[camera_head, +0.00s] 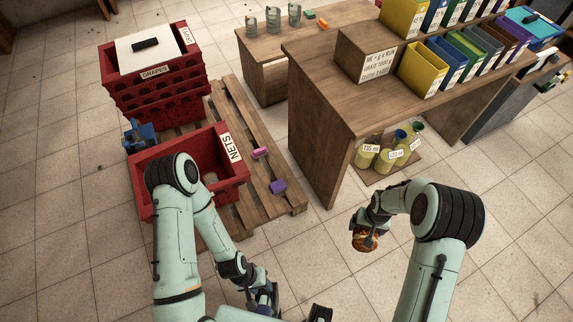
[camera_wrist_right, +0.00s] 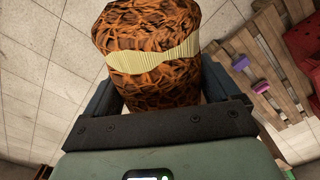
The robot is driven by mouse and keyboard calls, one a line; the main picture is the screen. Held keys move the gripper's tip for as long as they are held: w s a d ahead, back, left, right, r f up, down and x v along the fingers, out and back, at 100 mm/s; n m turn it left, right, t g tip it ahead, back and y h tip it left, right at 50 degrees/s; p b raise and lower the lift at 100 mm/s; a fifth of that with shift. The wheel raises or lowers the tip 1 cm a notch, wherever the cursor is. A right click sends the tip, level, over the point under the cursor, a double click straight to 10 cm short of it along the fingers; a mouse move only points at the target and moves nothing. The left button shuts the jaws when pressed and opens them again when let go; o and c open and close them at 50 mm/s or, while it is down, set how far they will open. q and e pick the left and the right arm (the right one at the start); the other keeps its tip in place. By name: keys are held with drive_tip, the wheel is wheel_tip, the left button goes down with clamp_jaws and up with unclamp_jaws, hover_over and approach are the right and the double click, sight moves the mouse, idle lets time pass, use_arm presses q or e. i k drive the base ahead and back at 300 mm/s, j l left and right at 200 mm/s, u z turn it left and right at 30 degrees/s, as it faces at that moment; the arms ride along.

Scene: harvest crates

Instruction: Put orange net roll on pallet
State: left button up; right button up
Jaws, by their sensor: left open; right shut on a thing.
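The orange net roll (camera_wrist_right: 150,88) fills the upper middle of the right wrist view, with a pale yellow band around it. It also shows small in the head view (camera_head: 364,240). My right gripper (camera_wrist_right: 155,95) is shut on it and holds it over the tiled floor, right of the pallet. The wooden pallet (camera_head: 284,203) is at the left of the head view, and a part of it shows at the right of the right wrist view. My left gripper (camera_head: 262,298) is low in the head view, open, and partly hidden by its arm.
A red crate marked NETS (camera_head: 232,146) and stacked red crates marked GRAPES (camera_head: 125,98) stand on the pallet. A pink roll (camera_head: 260,153) and a purple roll (camera_head: 278,187) lie on its slats. A wooden desk (camera_head: 318,126) stands beyond it. Open floor separates the pallet and my right gripper.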

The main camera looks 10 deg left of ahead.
sight(289, 199)
drive_tip(key=i+l+u, duration=0.1)
drive_tip(key=u, duration=0.3)
drive_tip(key=i+l+u, duration=0.15)
drive_tip(key=u, duration=0.25)
drive_tip(key=i+l+u, duration=0.1)
drive_tip(key=u, duration=0.35)
drive_tip(key=i+l+u, duration=0.15)
drive_tip(key=l+u, duration=0.15)
drive_tip(key=u, duration=0.15)
drive_tip(key=i+l+u, duration=0.15)
drive_tip(key=l+u, duration=0.15)
drive_tip(key=u, duration=0.2)
drive_tip(key=l+u, duration=0.45)
drive_tip(key=i+j, duration=0.05)
